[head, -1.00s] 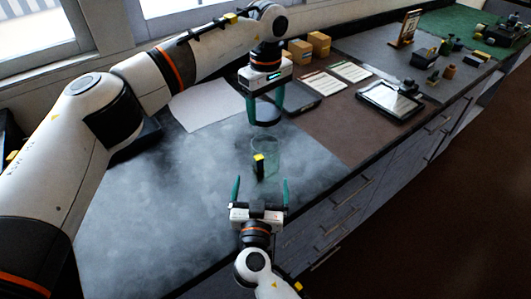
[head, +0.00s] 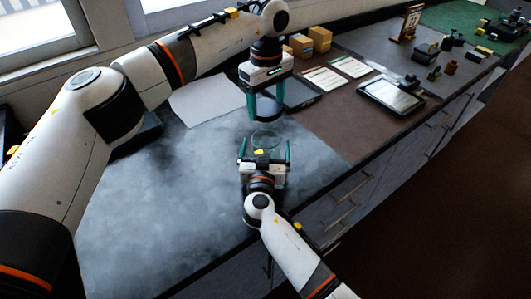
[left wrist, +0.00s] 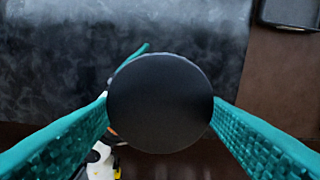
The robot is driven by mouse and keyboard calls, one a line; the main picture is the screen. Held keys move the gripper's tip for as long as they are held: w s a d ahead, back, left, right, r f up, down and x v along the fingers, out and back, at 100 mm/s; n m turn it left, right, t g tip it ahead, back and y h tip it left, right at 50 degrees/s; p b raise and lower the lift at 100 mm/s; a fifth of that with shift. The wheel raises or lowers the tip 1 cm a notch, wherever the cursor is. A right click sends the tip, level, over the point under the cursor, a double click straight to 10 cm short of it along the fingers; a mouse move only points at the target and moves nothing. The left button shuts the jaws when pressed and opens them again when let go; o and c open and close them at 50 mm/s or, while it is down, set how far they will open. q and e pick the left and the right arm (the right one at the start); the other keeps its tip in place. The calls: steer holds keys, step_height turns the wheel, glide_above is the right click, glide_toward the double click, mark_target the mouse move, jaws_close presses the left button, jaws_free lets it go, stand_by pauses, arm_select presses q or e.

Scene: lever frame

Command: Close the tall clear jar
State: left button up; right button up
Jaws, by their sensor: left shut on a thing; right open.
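The tall clear jar (head: 265,134) stands upright on the grey mat, its see-through rim showing in the head view and its lower part hidden by my right gripper. My left gripper (head: 266,114) is shut on a round dark lid (head: 266,106), above and a little behind the jar, apart from it. In the left wrist view the lid (left wrist: 160,103) sits as a black disc between the teal fingers. My right gripper (head: 265,149) is open, its fingers to the left and right of the jar's front; I cannot tell whether they touch it.
A small black block with a yellow top (head: 259,153) shows at the jar, inside or in front, I cannot tell which. A white sheet (head: 207,98) lies behind left. A framed tablet (head: 391,95) and brown boxes (head: 318,39) lie right and behind. The mat's left part is clear.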

mark_target(266, 128)
steer(key=shift+w, duration=0.1)
steer(key=c, duration=1.5)
arm_select(q)
steer(key=shift+f, duration=2.45)
arm_select(e)
steer(key=shift+o, duration=0.2)
arm_select(q)
steer(key=shift+f, duration=0.9)
steer(key=shift+f, duration=0.6)
